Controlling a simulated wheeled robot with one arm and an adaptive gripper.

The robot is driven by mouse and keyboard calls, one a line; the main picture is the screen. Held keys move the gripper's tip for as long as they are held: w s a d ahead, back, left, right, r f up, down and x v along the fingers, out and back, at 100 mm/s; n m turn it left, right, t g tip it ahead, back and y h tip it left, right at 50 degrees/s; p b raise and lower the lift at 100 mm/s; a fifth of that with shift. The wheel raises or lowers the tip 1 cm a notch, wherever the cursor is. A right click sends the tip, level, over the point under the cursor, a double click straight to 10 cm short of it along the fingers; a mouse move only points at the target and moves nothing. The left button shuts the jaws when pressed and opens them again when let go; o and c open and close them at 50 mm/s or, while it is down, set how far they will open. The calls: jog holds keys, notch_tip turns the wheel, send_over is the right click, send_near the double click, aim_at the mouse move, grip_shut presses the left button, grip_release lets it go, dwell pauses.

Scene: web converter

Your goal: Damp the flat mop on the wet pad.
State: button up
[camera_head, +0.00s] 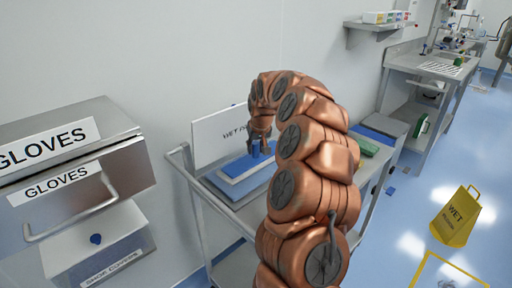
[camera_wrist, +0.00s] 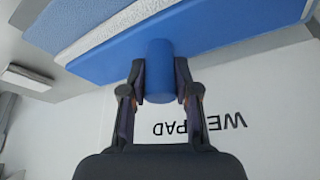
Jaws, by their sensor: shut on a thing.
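My gripper (camera_head: 260,147) is shut on the upright blue handle (camera_wrist: 159,72) of the flat mop (camera_wrist: 210,35). The wrist view shows one finger on each side of the handle. The mop has a blue plate with a white layer along its edge; its plate also shows in the head view (camera_head: 235,167). The mop lies over a blue pad (camera_head: 253,183) on the cart. From these views I cannot tell whether the mop touches the pad. A white sign (camera_head: 215,136) reading "WET PAD" stands behind; its letters are upside down in the wrist view (camera_wrist: 195,127).
A metal glove cabinet (camera_head: 130,165) with a bar handle stands at the left, above a bin marked for shoe covers (camera_head: 105,250). A green item (camera_head: 362,146) lies on the cart's right part. A yellow wet-floor sign (camera_head: 456,217) stands on the blue floor at right.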

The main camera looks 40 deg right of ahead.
jog(key=shift+f+b, duration=0.4)
jog(key=shift+f, duration=0.3)
dwell(1.0)
jog(key=shift+r, duration=0.1)
dwell(0.4)
jog(key=shift+r+p, duration=0.95)
jog(key=shift+r, duration=2.5)
